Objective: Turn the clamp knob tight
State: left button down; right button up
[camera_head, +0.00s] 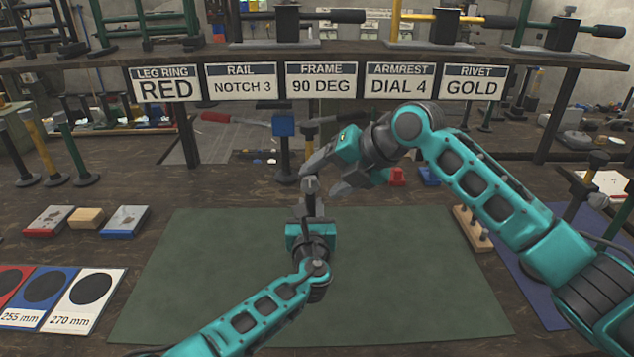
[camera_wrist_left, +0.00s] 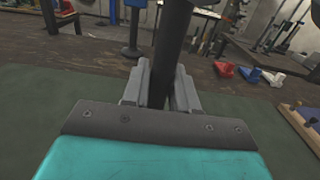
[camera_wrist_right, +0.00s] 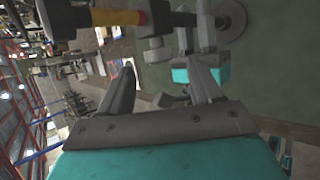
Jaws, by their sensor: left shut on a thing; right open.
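My left gripper (camera_head: 311,215) is shut on a dark upright post (camera_wrist_left: 172,50) above the green mat (camera_head: 400,270). A small grey piece (camera_head: 309,184), perhaps the clamp knob, sits at the post's upper part in the head view. In the right wrist view grey clamp-like parts (camera_wrist_right: 205,33) lie just beyond the fingertips. Which part is the knob is unclear. My right gripper (camera_wrist_right: 160,68) is open, its fingers apart with nothing clearly gripped between them. In the head view it reaches in from the right, close above my left gripper, and partly hides the post's top.
A shelf with sign cards (camera_head: 321,82) crosses the back. A blue-topped post (camera_head: 284,125) stands behind my grippers. Red and blue blocks (camera_head: 397,177) lie behind the mat, and a wooden peg rack (camera_head: 470,228) is at its right. Coloured blocks (camera_head: 124,221) and size cards lie left.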

jog(key=v, duration=0.9)
jog(key=shift+f, duration=0.1)
pick_arm(q)
jog(key=c, duration=0.8)
grip_release()
jog(key=shift+f, duration=0.1)
